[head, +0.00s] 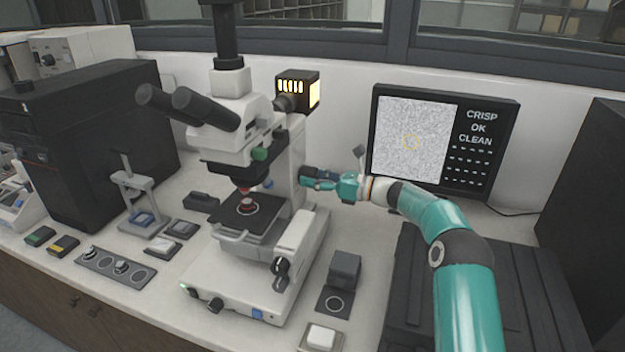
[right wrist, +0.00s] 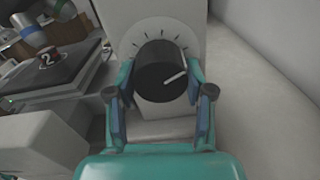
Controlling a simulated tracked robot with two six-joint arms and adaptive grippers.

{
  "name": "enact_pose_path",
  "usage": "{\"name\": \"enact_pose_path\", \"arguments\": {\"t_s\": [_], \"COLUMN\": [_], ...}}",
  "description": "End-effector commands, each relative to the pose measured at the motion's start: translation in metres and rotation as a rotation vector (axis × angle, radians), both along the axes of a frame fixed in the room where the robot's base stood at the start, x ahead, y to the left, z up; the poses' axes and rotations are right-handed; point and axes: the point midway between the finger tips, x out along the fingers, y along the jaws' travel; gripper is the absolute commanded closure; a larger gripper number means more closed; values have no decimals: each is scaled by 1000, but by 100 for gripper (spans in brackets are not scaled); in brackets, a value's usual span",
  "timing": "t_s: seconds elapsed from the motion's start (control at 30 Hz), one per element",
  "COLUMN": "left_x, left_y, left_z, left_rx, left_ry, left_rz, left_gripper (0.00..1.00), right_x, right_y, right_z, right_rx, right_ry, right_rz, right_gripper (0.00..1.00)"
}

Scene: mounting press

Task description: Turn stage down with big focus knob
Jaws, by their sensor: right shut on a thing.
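The white microscope (head: 245,140) stands on the bench, with its dark stage (head: 262,222) below the objective. A round sample lies on the stage, which also shows in the right wrist view (right wrist: 75,80). A double black knob (head: 281,267) sits low on the microscope's near right side. My right gripper (head: 308,177) is at the right side of the microscope's upright. In the right wrist view its fingers are shut on a black dial knob (right wrist: 162,72) with a white pointer line tilted up to the right and tick marks around it. My left gripper is out of view.
A monitor (head: 480,155) behind my right arm reads CRISP, OK, CLEAN above rows of dashes. A grey block (head: 344,268) and a white-topped button box (head: 321,338) stand right of the microscope base.

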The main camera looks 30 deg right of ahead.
Motion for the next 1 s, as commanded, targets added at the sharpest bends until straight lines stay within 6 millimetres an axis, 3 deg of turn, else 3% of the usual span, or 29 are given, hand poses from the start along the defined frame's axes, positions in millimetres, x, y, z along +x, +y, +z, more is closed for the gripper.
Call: {"name": "enact_pose_path", "arguments": {"t_s": [0.7,1.0], "left_x": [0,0], "left_y": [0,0], "left_z": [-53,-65], "left_rx": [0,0], "left_ry": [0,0], "left_rz": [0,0], "left_gripper": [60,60], "right_x": [0,0], "right_y": [-1,-1], "right_z": [-4,-2], "right_rx": [-324,-436], "right_ry": [-277,-372], "right_rz": [2,3], "right_gripper": [82,82]}}
